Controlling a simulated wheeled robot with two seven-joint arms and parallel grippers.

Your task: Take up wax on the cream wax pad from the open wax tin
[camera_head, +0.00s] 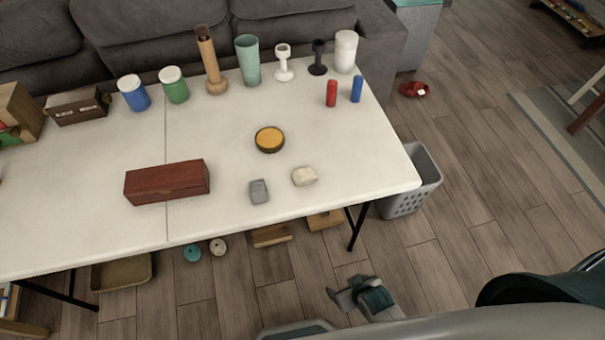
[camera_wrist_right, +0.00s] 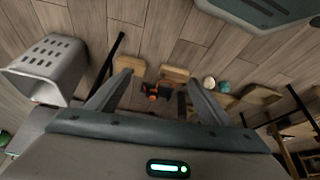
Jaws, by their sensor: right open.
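The cream wax pad (camera_head: 304,176) lies on the white table near its front edge, toward the right end. The open wax tin (camera_head: 269,139), round and dark-rimmed with yellow-orange wax, stands behind it and a little left. My right gripper (camera_head: 342,289) is in front of the table, over the floor, apart from both. In the right wrist view its two fingers (camera_wrist_right: 160,78) are spread with nothing held between them. The pad and tin are not seen in the wrist view. My left gripper is not in view.
A grey block (camera_head: 259,192) lies left of the pad, and a dark red box (camera_head: 167,182) farther left. Cups and holders line the table's back; red (camera_head: 331,93) and blue cylinders stand back right. A grey basket (camera_head: 413,182) stands by the right end. Table around tin is clear.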

